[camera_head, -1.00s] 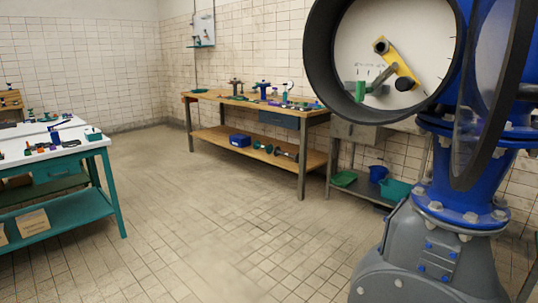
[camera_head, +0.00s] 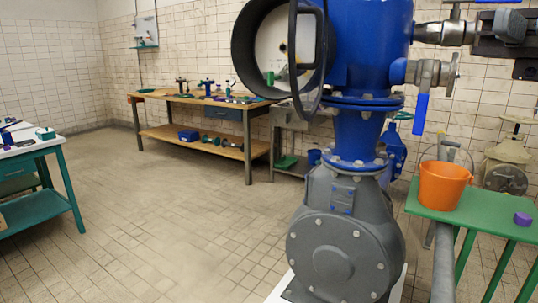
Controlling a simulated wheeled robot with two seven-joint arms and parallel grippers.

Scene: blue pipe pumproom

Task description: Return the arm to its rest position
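Neither of my arms or grippers can be made out in the head view. A large blue pipe assembly (camera_head: 368,45) stands upright right of centre on a grey pump-like casing (camera_head: 345,250). A round dark-rimmed gauge housing (camera_head: 243,55) is on its upper left side. Its glazed round cover (camera_head: 308,60) stands swung open, nearly edge-on. Part of the pale dial with a small green piece shows inside; the cover hides the rest. A dark blocky part (camera_head: 505,28) is cut by the upper right edge; I cannot tell what it is.
A green table (camera_head: 470,218) at right holds an orange bucket (camera_head: 444,185) and a purple piece (camera_head: 522,218). A valve with a blue lever (camera_head: 421,113) juts right. A wooden workbench (camera_head: 249,165) stands behind; a teal-legged table (camera_head: 70,190) is at left. Tiled floor (camera_head: 180,225) between is clear.

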